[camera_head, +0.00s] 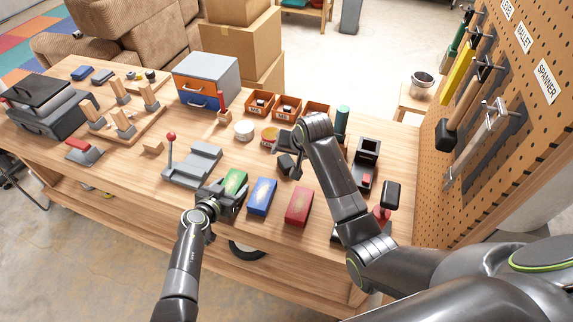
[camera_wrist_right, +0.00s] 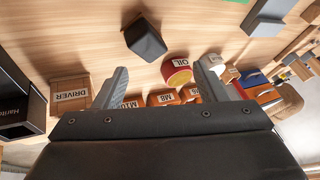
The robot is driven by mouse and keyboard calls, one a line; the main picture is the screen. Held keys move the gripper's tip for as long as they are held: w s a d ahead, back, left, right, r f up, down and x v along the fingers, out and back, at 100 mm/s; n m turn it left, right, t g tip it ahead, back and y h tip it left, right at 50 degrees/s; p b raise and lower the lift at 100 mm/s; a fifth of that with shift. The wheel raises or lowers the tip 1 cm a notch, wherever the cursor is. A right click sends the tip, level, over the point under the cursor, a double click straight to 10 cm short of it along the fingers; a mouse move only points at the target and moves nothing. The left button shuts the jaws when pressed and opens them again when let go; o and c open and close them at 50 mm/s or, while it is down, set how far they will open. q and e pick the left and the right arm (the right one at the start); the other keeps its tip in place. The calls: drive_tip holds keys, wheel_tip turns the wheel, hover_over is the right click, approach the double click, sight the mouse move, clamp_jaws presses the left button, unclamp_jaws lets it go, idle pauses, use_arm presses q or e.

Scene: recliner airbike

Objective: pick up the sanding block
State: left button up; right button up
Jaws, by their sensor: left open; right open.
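A dark block (camera_wrist_right: 145,38), which looks like the sanding block, is on the wooden tabletop in the right wrist view. It lies beyond my right gripper (camera_wrist_right: 161,72), slightly left of the middle between the fingers. These fingers are apart with nothing between them. In the head view, a dark block shape (camera_head: 286,164) shows beside the right wrist, partly merging with the gripper, so contact is unclear. My left gripper (camera_head: 231,196) is open at the bench's front, close to the green box (camera_head: 235,182).
A blue box (camera_head: 262,197) and a red box (camera_head: 299,207) lie near the front edge. A grey vise-like fixture (camera_head: 194,165) stands left. Orange bins (camera_head: 287,106) and a round oil tin (camera_wrist_right: 177,71) are behind. The pegboard (camera_head: 535,90) borders the right.

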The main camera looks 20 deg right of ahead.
wheel_tip(320, 180, up, 2)
drive_tip(key=n+g, duration=0.1)
drive_tip(key=n, duration=0.5)
hover_over(287, 161)
drive_tip(key=s, duration=0.2)
drive_tip(key=shift+g+h, duration=0.3)
drive_tip(key=shift+h, duration=0.1)
drive_tip(key=f, duration=0.5)
drive_tip(key=shift+w+a+f, duration=0.1)
drive_tip(key=shift+w+f, duration=0.15)
drive_tip(key=shift+s+x, duration=0.2)
drive_tip(key=shift+x, duration=2.6)
drive_tip(key=shift+f, duration=0.1)
drive_tip(key=shift+c, duration=0.3)
drive_tip(key=c, duration=1.1)
wheel_tip(287, 161, up, 10)
drive_tip(key=shift+r, duration=0.1)
drive_tip(key=shift+c, duration=0.2)
